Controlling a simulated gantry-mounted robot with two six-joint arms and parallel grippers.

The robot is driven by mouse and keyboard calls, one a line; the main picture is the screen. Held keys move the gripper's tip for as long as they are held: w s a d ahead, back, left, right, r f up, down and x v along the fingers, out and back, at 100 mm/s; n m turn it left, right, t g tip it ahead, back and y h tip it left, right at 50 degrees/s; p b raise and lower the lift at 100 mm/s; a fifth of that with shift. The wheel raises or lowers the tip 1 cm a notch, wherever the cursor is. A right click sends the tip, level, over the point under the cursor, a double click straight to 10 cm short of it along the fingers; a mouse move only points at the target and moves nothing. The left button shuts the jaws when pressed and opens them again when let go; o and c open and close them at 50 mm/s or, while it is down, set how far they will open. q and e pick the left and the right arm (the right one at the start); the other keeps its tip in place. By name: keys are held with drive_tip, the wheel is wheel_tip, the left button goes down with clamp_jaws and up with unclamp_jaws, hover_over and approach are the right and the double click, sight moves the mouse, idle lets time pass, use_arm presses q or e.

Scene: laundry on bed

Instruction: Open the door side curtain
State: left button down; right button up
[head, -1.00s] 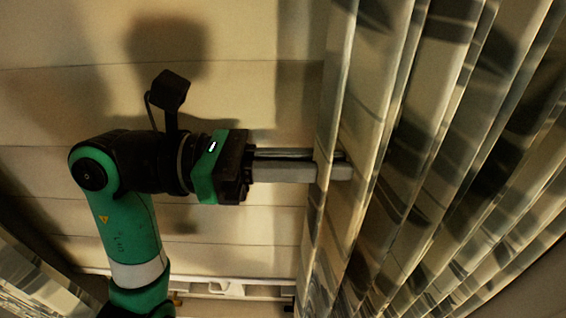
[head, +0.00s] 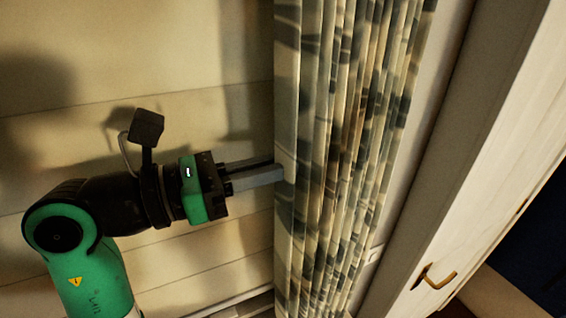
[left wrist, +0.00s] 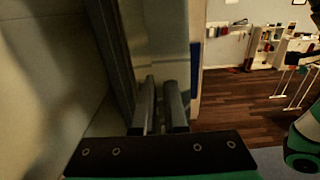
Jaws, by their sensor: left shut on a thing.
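The curtain (head: 345,150) hangs in tight vertical folds with a grey, cream and brown pattern, right of centre in the head view. My left gripper (head: 282,173) reaches it from the left and is shut on its left edge; the fingertips are partly hidden by the fabric. In the left wrist view the two fingers (left wrist: 159,105) lie close together against the curtain (left wrist: 160,40). My right gripper is not in view.
A pale panelled wall (head: 130,75) lies behind my left arm. A white door (head: 470,170) with a brass handle (head: 435,278) stands right of the curtain. The left wrist view shows an open wooden floor (left wrist: 235,150) and shelves (left wrist: 270,45) farther off.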

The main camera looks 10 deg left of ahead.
use_arm(q)
drive_tip(key=c, duration=1)
unclamp_jaws()
drive_tip(key=shift+o, duration=0.2)
drive_tip(key=b+v, duration=0.3)
drive_tip(key=v, duration=0.8)
drive_tip(key=shift+s+a, duration=0.25)
